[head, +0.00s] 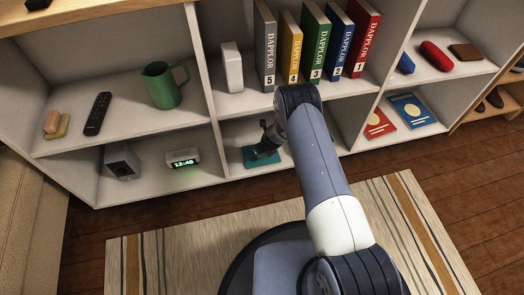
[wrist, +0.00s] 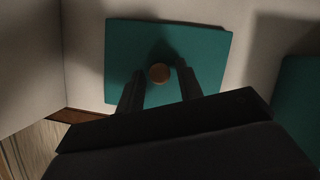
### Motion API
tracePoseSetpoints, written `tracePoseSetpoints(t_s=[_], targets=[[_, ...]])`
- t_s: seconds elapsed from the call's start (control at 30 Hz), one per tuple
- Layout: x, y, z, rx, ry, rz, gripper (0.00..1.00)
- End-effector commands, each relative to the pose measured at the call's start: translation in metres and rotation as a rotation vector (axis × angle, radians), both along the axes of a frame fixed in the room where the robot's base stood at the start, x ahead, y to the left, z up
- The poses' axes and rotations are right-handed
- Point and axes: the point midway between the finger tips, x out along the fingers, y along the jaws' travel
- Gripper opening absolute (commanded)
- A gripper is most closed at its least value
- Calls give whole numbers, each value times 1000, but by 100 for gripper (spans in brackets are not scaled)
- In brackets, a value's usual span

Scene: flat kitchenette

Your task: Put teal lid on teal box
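The teal lid (wrist: 205,45) is a flat square with a round brown knob (wrist: 159,73); it fills the upper middle of the wrist view. In the head view a flat teal piece, which looks like this lid (head: 250,161), lies on the bottom shelf of the middle bay. My gripper (wrist: 160,76) is over the lid, with its two fingers apart on either side of the knob and gaps showing. It also shows in the head view (head: 262,152). A second teal thing (wrist: 300,105), probably the teal box, is cut off at the wrist view's right edge; my arm seems to hide it in the head view.
Shelf dividers stand on both sides of the middle bay, and a shelf board with numbered books (head: 314,45) and a white object (head: 232,67) is above. A digital clock (head: 183,162) and grey speaker-like box (head: 122,161) are left; booklets (head: 412,110) are right.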

Motion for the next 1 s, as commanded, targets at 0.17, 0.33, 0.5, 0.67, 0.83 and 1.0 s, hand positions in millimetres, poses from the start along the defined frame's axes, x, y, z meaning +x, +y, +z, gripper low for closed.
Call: tracePoseSetpoints(t_s=[0.17, 0.33, 0.5, 0.67, 0.83, 1.0], targets=[[0, 0, 0, 0, 0, 0, 41], [0, 0, 0, 0, 0, 0, 41], [0, 0, 1, -1, 1, 0, 41], [-4, -5, 24, 0, 0, -3, 41], [-15, -8, 60, -1, 1, -2, 41], [-25, -16, 85, 0, 0, -2, 41]])
